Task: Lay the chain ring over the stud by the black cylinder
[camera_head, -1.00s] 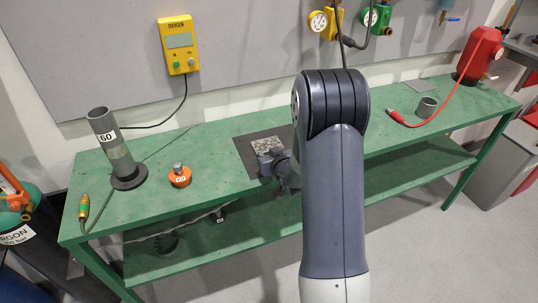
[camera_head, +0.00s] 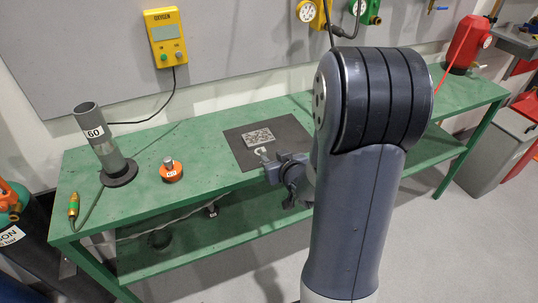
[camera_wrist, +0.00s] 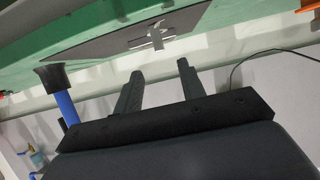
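My gripper (camera_wrist: 160,80) is open in the wrist view, its two dark fingers apart with nothing between them. In the head view my gripper (camera_head: 268,162) is at the front edge of the green bench, beside a dark square mat (camera_head: 285,148). A speckled plate (camera_head: 257,136) lies on the mat, with a small light metal piece (camera_head: 262,151) near its front edge. That metal piece (camera_wrist: 156,36) also shows ahead of my fingers in the wrist view. I cannot make out a chain ring or a clear stud. A black cylindrical piece (camera_wrist: 54,76) on a blue shaft is at left in the wrist view.
A grey tube marked 60 (camera_head: 97,130) stands on a black base at the bench's left. An orange knobbed weight (camera_head: 171,173) is beside it. A yellow OXYGEN box (camera_head: 166,38) hangs on the wall. A red container (camera_head: 467,45) stands far right.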

